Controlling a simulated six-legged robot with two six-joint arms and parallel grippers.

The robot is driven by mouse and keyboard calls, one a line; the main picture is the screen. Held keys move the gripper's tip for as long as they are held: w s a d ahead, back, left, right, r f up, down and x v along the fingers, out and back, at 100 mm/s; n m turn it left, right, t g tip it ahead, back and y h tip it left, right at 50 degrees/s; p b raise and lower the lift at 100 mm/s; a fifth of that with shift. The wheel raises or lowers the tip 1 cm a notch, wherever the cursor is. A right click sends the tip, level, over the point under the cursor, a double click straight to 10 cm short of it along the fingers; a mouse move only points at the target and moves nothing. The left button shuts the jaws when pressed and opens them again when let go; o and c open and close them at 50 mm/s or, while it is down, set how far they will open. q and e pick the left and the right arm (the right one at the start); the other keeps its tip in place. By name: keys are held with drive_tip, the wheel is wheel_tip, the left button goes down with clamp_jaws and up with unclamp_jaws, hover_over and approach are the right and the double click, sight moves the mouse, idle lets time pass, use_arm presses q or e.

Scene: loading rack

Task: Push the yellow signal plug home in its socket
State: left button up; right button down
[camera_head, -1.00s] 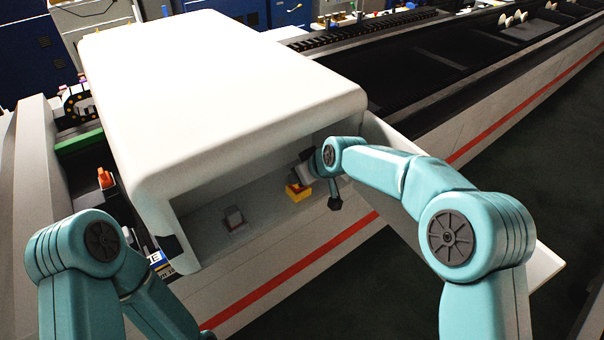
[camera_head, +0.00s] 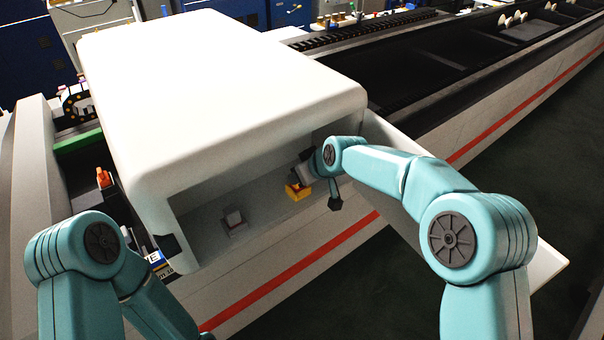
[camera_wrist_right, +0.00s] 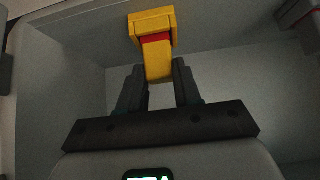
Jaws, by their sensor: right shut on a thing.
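The yellow socket (camera_wrist_right: 153,24) is at the top of the right wrist view. The yellow signal plug (camera_wrist_right: 158,66) extends from it toward my right gripper (camera_wrist_right: 160,78), with a red band between the two yellow parts. My right gripper's dark fingers are shut on the plug's near end. How deep the plug sits is hard to tell. In the head view the yellow socket (camera_head: 297,191) is in the white housing's recess, and my right gripper (camera_head: 302,176) reaches it from the right and partly hides the plug. My left gripper is not in view.
A white housing (camera_head: 220,90) overhangs the recess from above. A small grey block (camera_head: 234,220) is in the recess left of the socket. A light panel (camera_head: 385,137) stands at the recess's right side. A dark conveyor bed (camera_head: 430,80) runs behind.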

drive_tip(key=shift+f+b, duration=0.3)
drive_tip(key=shift+f, duration=0.1)
drive_tip(key=c, duration=0.7)
unclamp_jaws()
drive_tip(key=shift+s, duration=0.1)
drive_tip(key=b+v, duration=0.3)
drive_tip(key=v, duration=1.3)
drive_tip(key=shift+r+b, duration=0.2)
drive_tip(key=shift+b, duration=0.1)
drive_tip(key=shift+d, duration=0.1)
